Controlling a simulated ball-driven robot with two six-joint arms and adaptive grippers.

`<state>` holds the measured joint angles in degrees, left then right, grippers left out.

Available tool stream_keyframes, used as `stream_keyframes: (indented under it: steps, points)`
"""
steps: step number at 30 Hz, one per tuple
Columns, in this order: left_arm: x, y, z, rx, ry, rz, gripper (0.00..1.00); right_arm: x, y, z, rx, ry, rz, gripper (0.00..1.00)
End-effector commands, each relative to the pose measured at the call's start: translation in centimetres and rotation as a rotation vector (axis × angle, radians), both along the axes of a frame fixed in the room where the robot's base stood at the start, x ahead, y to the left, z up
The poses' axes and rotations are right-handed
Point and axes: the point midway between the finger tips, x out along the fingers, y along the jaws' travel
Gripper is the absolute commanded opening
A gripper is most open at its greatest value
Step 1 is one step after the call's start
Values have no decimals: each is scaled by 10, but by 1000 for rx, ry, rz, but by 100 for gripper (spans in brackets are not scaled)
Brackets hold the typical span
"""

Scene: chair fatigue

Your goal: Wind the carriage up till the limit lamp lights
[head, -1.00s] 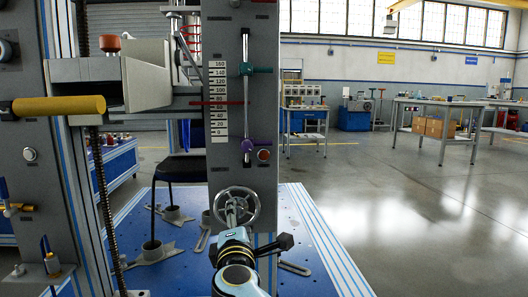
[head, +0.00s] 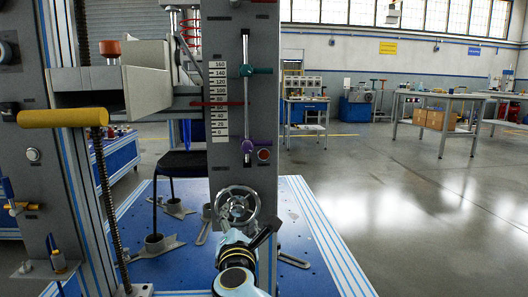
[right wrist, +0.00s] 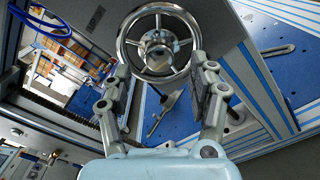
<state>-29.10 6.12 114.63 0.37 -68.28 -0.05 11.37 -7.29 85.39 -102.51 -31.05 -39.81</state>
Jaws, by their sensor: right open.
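The chrome handwheel (head: 237,205) sits low on the grey column, and it also shows in the right wrist view (right wrist: 158,15). My right gripper (right wrist: 160,75) is open, its fingers at either side of the wheel's lower rim; I cannot tell if they touch it. In the head view the right gripper (head: 240,230) is just below the wheel. The grey carriage (head: 148,80) is at the left of the column, with its red pointer (head: 215,103) between 60 and 80 on the scale (head: 219,110). A round red lamp (head: 264,154) on the column looks dull. My left gripper is out of view.
A teal clamp (head: 261,71) and a purple knob (head: 247,145) sit on a rod on the column. A yellow bar (head: 62,117) and a threaded screw (head: 103,185) stand at left. A dark chair (head: 184,164) is behind.

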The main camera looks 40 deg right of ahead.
Motion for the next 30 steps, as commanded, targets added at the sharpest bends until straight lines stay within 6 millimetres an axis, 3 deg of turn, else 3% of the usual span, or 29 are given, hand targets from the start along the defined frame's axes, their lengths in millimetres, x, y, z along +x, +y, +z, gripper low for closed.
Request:
stream_keyframes:
  steps: [2, 12, 30]
  points:
    - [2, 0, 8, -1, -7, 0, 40, 1, 0, 5, -63, 35, 1, 60]
    - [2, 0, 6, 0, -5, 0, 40, 2, -1, 0, -88, 50, 0, 60]
    - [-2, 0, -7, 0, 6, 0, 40, 48, -28, 1, -87, 49, 1, 60]
